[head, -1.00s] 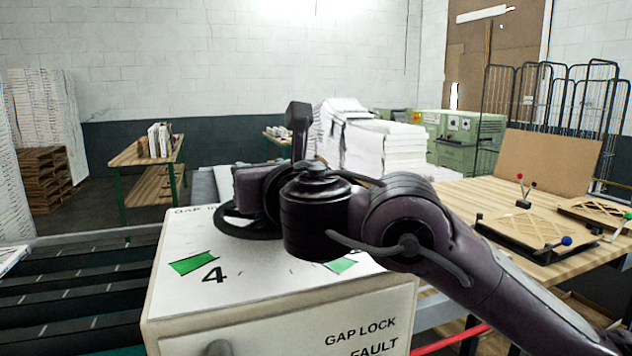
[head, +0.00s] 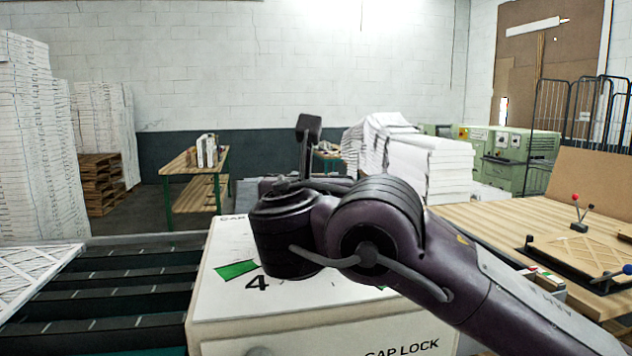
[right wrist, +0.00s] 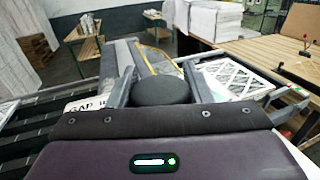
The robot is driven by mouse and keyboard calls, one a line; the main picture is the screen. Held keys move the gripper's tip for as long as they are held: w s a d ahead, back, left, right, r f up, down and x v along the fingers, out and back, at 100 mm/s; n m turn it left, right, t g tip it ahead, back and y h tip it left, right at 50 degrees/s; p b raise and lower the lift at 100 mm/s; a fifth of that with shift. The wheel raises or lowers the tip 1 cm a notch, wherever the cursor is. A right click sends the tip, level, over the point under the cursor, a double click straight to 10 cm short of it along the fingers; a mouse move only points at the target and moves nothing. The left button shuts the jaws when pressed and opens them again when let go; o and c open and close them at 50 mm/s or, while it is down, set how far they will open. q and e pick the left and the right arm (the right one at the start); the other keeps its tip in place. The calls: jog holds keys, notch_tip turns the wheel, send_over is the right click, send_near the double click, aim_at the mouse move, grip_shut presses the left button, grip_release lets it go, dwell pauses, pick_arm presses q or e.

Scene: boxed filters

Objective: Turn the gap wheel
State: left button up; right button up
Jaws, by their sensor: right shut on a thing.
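The white box (head: 320,330) of the gap control stands in front of me in the head view, with "GAP LOCK" lettering on its front. Its top carries a green mark (head: 236,269) beside a black "4". The gap wheel on the top is hidden behind my right arm in the head view. In the right wrist view a black rounded knob (right wrist: 163,91), seemingly the wheel's grip, sits between the fingers of my right gripper (right wrist: 158,80). That gripper is shut on it. My left gripper is in neither view.
Dark conveyor slats (head: 110,305) run left of the box, with a white pleated filter (head: 32,268) at the far left. A wooden table (head: 500,225) with a clamp fixture stands at the right. White stacks (head: 425,165) stand behind.

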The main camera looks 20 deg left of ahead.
jog(key=o, duration=1.4)
jog(key=b+v, duration=0.2)
jog(key=v, duration=0.4)
jog(key=shift+s, duration=0.4)
jog(key=shift+s+d, duration=0.2)
jog(key=shift+s, duration=0.2)
